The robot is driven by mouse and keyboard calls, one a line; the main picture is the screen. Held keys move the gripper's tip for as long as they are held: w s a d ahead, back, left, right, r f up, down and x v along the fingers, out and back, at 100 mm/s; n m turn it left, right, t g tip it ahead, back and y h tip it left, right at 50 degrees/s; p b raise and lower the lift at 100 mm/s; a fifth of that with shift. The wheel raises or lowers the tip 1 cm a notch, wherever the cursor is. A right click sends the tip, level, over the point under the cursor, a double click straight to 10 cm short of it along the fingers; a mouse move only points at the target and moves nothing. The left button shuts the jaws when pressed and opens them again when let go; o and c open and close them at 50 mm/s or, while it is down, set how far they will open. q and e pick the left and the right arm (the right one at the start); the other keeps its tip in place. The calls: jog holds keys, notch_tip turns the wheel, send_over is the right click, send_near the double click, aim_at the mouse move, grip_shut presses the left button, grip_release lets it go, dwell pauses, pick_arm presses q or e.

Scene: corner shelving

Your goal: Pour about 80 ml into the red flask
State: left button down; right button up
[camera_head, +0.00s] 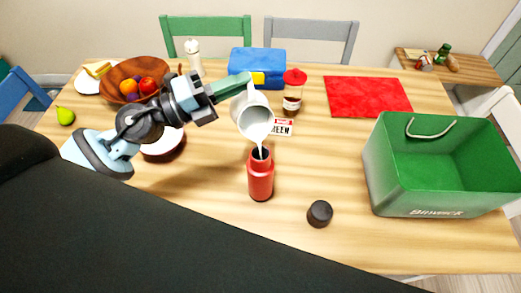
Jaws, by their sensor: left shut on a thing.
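The red flask (261,178) stands upright and uncapped on the wooden table, its dark mouth facing up. My left gripper (238,86) comes in from the left and is shut on a white jug (252,118). The jug is tilted above the flask, and a pale stream runs from its lip down to the flask's mouth. Pale liquid shows inside the jug. How full the flask is cannot be seen. A dark round cap (320,213) lies on the table to the right of the flask. My right gripper is not in view.
A green crate (420,211) stands at the right. A red mat (368,97), blue box (258,61), red-topped jar (293,92) and small sign (283,128) are behind the flask. A fruit bowl (117,78) is at back left.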

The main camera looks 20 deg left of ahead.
pick_arm(q)
jog(key=shift+s+r, duration=0.15)
jog(key=shift+r, duration=0.05)
dwell(0.4)
jog(key=shift+d+m, duration=0.1)
jog(key=shift+m, duration=0.2)
jog(key=shift+s+d+r+m+b, duration=0.1)
jog(key=shift+s+r+m+b, duration=0.1)
jog(key=shift+m+b, duration=0.15)
dwell(0.6)
jog(key=shift+s, duration=0.1)
dwell(0.5)
jog(key=shift+d+r, duration=0.1)
dwell(0.4)
